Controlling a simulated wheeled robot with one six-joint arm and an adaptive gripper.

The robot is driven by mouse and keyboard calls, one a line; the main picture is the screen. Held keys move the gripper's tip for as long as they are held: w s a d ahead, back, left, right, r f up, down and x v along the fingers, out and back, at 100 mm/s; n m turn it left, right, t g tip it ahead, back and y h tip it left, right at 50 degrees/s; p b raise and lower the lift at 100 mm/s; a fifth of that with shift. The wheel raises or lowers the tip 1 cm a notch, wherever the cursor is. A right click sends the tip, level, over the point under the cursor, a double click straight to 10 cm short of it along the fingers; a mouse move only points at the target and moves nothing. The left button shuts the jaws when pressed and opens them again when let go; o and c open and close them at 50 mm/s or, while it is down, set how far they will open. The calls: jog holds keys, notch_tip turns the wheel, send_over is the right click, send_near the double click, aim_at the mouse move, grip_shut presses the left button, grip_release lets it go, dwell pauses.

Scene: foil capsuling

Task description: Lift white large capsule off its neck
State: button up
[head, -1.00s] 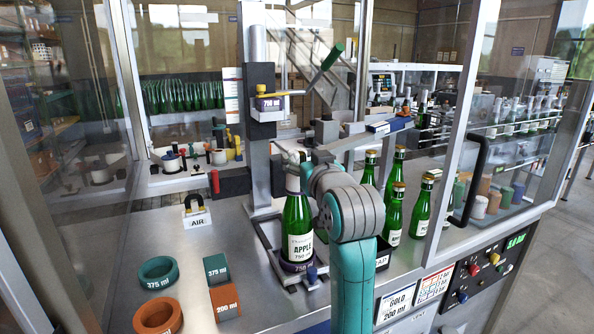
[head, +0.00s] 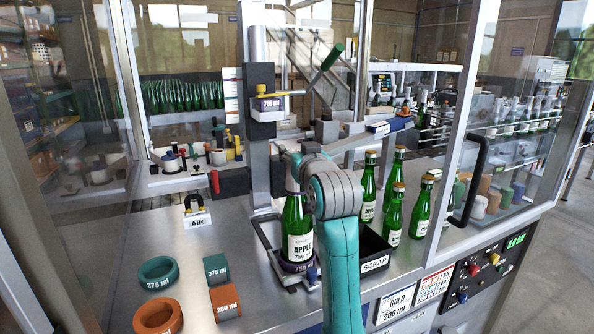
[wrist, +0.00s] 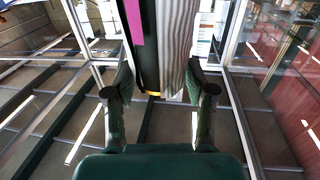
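A green bottle labelled APPLE (head: 299,222) stands upright in a purple 750 ml ring (head: 296,267) on the bench. A strip of the white capsule (head: 292,183) shows on its neck; the rest is hidden by my arm. My gripper (head: 287,158) is at the height of the bottle's top, mostly covered by my teal and grey wrist in the head view. In the wrist view my gripper (wrist: 158,95) shows two fingers well apart, with no object clearly held between them. I cannot tell whether either finger touches the capsule.
A press column with a dark head (head: 260,90) rises behind the bottle. A black SCRAP tray (head: 375,262) and several green bottles (head: 394,212) stand to the right. Teal (head: 157,271) and orange (head: 158,317) rings lie at front left. Glass panels enclose the bench.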

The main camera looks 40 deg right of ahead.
jog(key=shift+c, duration=0.8)
jog(key=shift+r, duration=0.1)
notch_tip(320, 180, up, 14)
dwell(1.3)
jog(key=shift+r, duration=0.1)
